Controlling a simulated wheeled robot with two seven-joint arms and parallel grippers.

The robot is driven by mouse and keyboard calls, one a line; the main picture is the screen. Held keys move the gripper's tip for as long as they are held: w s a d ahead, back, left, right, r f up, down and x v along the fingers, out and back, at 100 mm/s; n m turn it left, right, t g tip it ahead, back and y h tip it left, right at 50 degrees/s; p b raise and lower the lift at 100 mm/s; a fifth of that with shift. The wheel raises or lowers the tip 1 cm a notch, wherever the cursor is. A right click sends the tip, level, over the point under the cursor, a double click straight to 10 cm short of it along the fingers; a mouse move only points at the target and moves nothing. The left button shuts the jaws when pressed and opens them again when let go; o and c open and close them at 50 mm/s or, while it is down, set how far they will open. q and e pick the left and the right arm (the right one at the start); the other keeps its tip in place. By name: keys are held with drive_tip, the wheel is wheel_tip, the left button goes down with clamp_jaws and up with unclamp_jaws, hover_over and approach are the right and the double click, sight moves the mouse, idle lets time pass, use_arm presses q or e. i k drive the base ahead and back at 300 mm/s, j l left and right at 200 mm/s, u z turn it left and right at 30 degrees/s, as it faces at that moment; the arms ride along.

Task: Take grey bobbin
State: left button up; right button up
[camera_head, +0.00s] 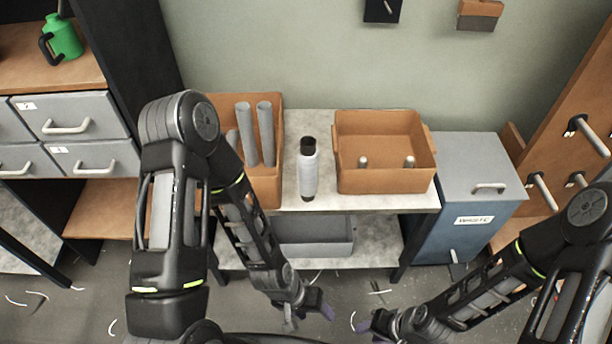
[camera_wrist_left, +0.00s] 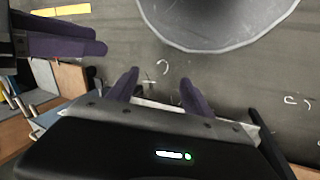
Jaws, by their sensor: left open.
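A light grey bobbin (camera_head: 308,176) with a dark top stands upright on the table, between two orange-brown boxes. Plain grey tubes (camera_head: 265,132) stand in the left box (camera_head: 276,104). My left gripper (camera_head: 309,313) is low in front of the table, well below and apart from the bobbin. In the left wrist view its two purple fingers (camera_wrist_left: 160,92) are apart with nothing between them. My right gripper (camera_head: 368,325) is low to the right of it, partly cut off by the frame. Its purple fingers also show in the left wrist view (camera_wrist_left: 65,36), but their gap is unclear.
The right box (camera_head: 420,178) holds two small pegs (camera_head: 363,161). A grey bin (camera_head: 318,238) sits on the lower shelf. A blue-grey cabinet (camera_head: 478,178) stands at right, and grey drawers (camera_head: 68,116) at left. White scraps litter the floor.

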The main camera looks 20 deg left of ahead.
sight(308, 152)
drive_tip(key=k+l, duration=0.1)
drive_tip(key=l, duration=0.35)
drive_tip(key=k+l, duration=0.15)
drive_tip(key=l, duration=0.25)
drive_tip(key=k+l, duration=0.1)
drive_tip(key=l, duration=0.35)
drive_tip(key=k+l, duration=0.15)
drive_tip(key=l, duration=0.25)
drive_tip(key=i+j, duration=0.35)
drive_tip(key=i+l+z, duration=0.05)
